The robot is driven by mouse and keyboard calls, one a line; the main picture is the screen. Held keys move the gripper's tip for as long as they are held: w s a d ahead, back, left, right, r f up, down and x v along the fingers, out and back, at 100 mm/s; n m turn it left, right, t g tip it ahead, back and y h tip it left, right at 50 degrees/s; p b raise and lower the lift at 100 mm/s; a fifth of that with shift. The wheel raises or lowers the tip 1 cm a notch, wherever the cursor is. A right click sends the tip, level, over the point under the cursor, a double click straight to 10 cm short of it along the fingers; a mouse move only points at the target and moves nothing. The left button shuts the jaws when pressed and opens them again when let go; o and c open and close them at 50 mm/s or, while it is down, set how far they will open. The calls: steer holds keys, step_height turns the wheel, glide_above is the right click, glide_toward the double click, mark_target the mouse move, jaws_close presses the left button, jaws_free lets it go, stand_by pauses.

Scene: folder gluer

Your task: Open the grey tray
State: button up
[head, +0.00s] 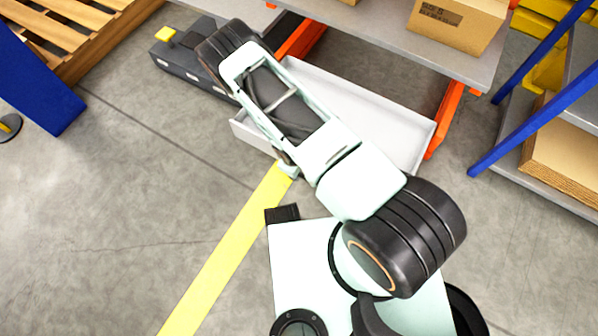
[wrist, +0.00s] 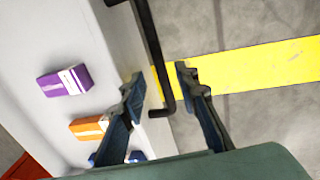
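The grey tray (head: 385,125) is a shallow, pale open-topped tray below the workbench, its inside partly visible; my arm hides its middle. In the wrist view the tray's wall (wrist: 125,45) runs along the left, with a dark bar handle (wrist: 152,40) on its outer side. My gripper (wrist: 158,75) is open, one finger on each side of the handle in this view. I cannot tell whether either finger touches it. In the head view my arm mostly hides the gripper.
Inside the tray lie a purple box (wrist: 65,82), an orange box (wrist: 88,127) and something blue, partly hidden. The workbench (head: 380,35) with orange legs stands above, carrying a cardboard box (head: 455,25). A dark grey unit (head: 185,65) stands left. Floor with a yellow stripe (head: 225,250) is clear.

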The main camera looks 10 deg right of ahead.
step_height(320, 180, up, 9)
steer(key=s+a, duration=0.1)
steer(key=shift+s, duration=0.2)
steer(key=shift+r, duration=0.1)
stand_by(0.5)
